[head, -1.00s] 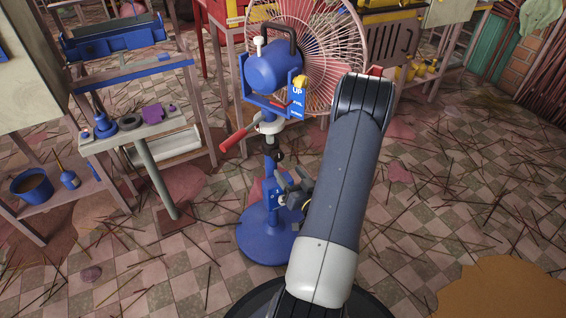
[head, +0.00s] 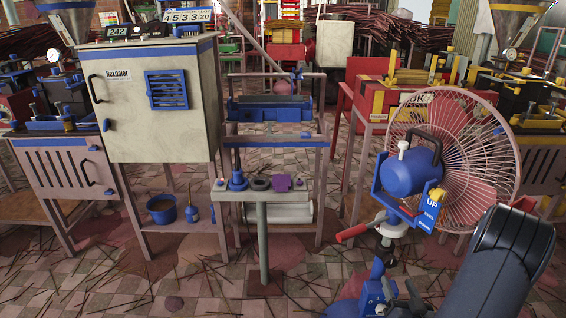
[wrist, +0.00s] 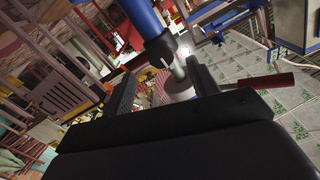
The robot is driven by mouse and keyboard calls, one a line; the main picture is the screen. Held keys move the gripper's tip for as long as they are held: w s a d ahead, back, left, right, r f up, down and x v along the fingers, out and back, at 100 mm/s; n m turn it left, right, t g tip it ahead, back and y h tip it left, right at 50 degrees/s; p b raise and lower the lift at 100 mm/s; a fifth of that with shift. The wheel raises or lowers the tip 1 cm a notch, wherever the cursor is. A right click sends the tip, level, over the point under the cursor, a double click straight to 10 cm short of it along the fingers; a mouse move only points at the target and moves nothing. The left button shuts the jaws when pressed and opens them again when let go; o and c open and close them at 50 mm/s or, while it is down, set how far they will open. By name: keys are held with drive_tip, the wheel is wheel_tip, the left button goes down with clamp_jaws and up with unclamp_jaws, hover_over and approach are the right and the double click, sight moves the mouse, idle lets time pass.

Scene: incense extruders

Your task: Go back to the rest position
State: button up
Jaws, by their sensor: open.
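My gripper (wrist: 162,88) is open in the wrist view, its two dark fingers spread apart with nothing held between them. Beyond the fingers are a blue post and a grey-white round part of the fan stand (wrist: 145,18). The red handle (wrist: 258,81) shows to the right of the fingers. In the head view my arm (head: 503,268) comes up from the lower right, in front of the pink-caged fan (head: 468,150). Dark parts low beside the fan stand may be my gripper, but I cannot tell there.
The fan's blue motor (head: 408,174) and red handle (head: 352,232) are close left of my arm. A small table (head: 262,196) with several small parts stands left of centre. A grey cabinet (head: 150,100) is at the left. Thin sticks litter the tiled floor.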

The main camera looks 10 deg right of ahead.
sight(390, 266)
drive_tip(key=b+x, duration=0.1)
drive_tip(key=x, duration=0.6)
drive_tip(key=shift+w, duration=0.4)
drive_tip(key=shift+w+d, duration=0.1)
drive_tip(key=shift+w, duration=0.05)
drive_tip(key=shift+n, duration=0.4)
